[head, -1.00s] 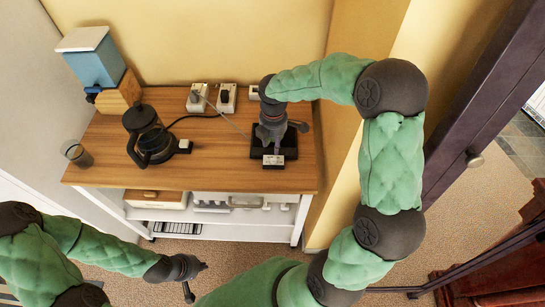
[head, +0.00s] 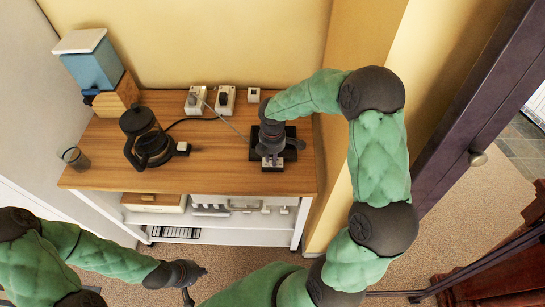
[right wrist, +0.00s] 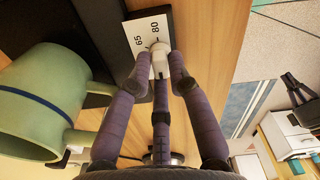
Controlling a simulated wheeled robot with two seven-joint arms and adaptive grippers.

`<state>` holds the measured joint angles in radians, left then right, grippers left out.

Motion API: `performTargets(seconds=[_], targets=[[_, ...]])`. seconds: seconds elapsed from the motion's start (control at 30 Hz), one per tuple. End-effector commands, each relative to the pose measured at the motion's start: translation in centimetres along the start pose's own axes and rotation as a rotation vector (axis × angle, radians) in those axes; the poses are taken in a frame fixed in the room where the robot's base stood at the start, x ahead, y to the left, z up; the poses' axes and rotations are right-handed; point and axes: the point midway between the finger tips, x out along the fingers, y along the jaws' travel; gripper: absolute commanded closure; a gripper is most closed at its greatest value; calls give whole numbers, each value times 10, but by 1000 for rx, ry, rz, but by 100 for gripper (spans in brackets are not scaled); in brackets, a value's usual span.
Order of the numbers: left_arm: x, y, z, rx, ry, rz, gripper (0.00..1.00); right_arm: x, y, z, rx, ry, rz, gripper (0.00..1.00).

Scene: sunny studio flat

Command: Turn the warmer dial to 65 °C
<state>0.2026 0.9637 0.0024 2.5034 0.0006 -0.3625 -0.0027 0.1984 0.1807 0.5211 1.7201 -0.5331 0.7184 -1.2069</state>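The warmer (head: 290,146) is a black plate on the wooden counter with a small pale dial panel (head: 272,165) at its front. In the right wrist view the panel (right wrist: 139,28) shows 65 and 80 beside a white dial knob (right wrist: 159,52). My right gripper (right wrist: 160,62) has its fingers closed around this knob; it is over the warmer in the head view (head: 272,155). The knob's pointer is too small to read surely. A green mug with a blue stripe (right wrist: 40,100) stands close to the fingers. My left gripper (head: 197,283) is open and empty, low before the counter.
A black coffee pot (head: 147,142) and a glass (head: 75,158) stand left on the counter (head: 215,165). A blue and wooden dispenser (head: 95,75) is at the back left. White sockets (head: 225,98) with cords line the back. The counter's middle front is clear.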

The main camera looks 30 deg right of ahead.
Motion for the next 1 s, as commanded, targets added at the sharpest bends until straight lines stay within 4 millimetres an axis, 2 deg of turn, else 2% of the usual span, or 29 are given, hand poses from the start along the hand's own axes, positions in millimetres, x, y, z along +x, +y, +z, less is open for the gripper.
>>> performTargets(seconds=[0.33,0.53,1.0], targets=[[0,0,0,0,0,0,100,0,-1,1,10,-2,-4,100],[1,0,0,0,0,0,100,0,-1,1,72,-3,-4,100],[7,-3,0,0,0,0,100,1,-2,1,461,-4,-5,100]])
